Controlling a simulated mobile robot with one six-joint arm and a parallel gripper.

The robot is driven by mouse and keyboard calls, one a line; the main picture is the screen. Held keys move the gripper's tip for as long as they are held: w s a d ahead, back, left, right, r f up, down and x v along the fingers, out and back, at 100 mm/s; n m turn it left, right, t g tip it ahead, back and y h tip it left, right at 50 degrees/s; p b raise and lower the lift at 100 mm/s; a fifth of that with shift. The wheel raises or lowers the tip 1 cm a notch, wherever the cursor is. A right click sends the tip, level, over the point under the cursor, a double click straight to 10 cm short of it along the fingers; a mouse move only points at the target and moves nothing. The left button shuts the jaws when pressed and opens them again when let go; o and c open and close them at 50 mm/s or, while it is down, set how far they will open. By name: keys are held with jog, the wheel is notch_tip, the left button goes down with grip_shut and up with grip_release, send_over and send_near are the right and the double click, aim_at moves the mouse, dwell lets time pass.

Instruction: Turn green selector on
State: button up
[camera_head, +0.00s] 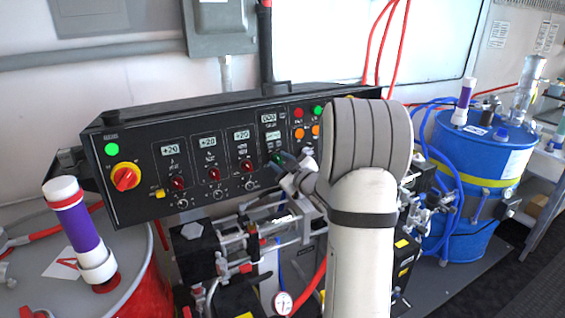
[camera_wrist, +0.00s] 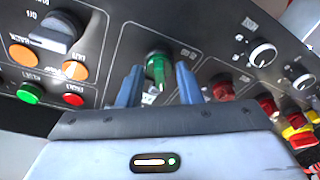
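The green selector (camera_wrist: 158,68) is a green knob on the black control panel (camera_head: 135,150). In the wrist view it lies between the two blue fingers of my gripper (camera_wrist: 160,88). A gap shows between the selector and each finger, so the gripper looks open and holds nothing. In the head view my gripper (camera_head: 286,170) is at the lower right part of the panel, with the green selector (camera_head: 277,158) just showing beside its fingertips. My arm hides part of the panel's right side.
Red knobs (camera_head: 213,174) and small black-and-white dials (camera_head: 250,185) sit left of the gripper. Red, green and orange buttons (camera_head: 299,113) sit above right. A red-and-yellow main switch (camera_head: 126,177) is far left. Pipes and valves (camera_head: 262,235) crowd the space below the panel.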

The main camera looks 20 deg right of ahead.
jog(key=c, duration=0.6)
jog(key=shift+f+m, duration=0.1)
jog(key=shift+m, duration=0.3)
jog(key=shift+f+m+h+b, duration=0.1)
jog(key=shift+m+h+b, duration=0.2)
jog(key=shift+m+b, duration=0.7)
jog(key=m+h+b, duration=0.1)
jog(key=m, duration=0.2)
jog(key=shift+a, duration=0.1)
jog(key=m+h+b, duration=0.1)
jog(key=m, duration=0.3)
jog(key=shift+m+h+b, duration=0.45)
jog(key=shift+m+h, duration=0.15)
jog(key=shift+m, duration=1.8)
